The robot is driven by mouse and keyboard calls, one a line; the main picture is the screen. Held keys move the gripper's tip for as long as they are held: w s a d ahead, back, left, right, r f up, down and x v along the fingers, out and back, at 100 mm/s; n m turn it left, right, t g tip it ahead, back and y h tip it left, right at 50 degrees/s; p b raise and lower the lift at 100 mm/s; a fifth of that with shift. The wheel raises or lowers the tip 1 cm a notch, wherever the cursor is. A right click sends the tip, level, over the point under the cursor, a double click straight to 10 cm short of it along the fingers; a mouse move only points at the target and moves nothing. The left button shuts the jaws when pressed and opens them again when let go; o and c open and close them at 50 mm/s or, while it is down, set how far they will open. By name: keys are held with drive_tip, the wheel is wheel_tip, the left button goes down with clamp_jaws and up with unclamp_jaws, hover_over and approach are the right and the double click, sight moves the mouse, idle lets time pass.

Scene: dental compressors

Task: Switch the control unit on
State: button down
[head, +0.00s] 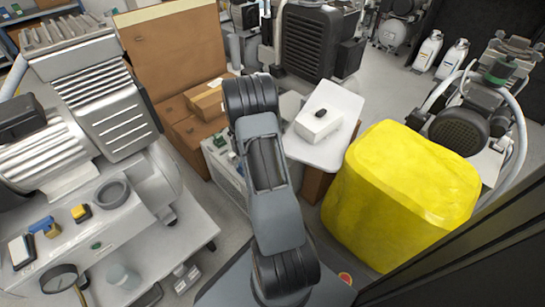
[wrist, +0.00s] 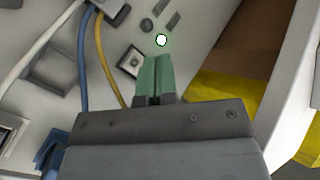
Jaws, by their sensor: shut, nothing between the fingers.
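The control unit seems to be the pale grey panel (wrist: 185,62) that fills much of the wrist view; a light grey box (head: 222,168) partly behind my arm in the head view may be the same unit. On the panel is a round white light with a green rim (wrist: 161,40), which looks lit. A small dark square switch or socket (wrist: 131,62) sits left of my fingertips. My gripper (wrist: 155,62) is shut and empty, its green fingertips just below the light; I cannot tell whether they touch the panel. My arm hides the gripper in the head view.
Blue and yellow cables (wrist: 100,62) run left of my fingers. A large yellow container (head: 400,195) stands right of my arm. Cardboard boxes (head: 195,130) and a big compressor (head: 90,110) are at left.

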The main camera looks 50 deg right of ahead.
drive_tip(key=shift+w+r+p, duration=0.15)
drive_tip(key=shift+r+p, duration=0.8)
drive_tip(key=shift+r, duration=0.25)
drive_tip(key=shift+w+r+p, duration=0.15)
drive_tip(key=shift+r+p, duration=0.8)
drive_tip(key=shift+r, duration=0.2)
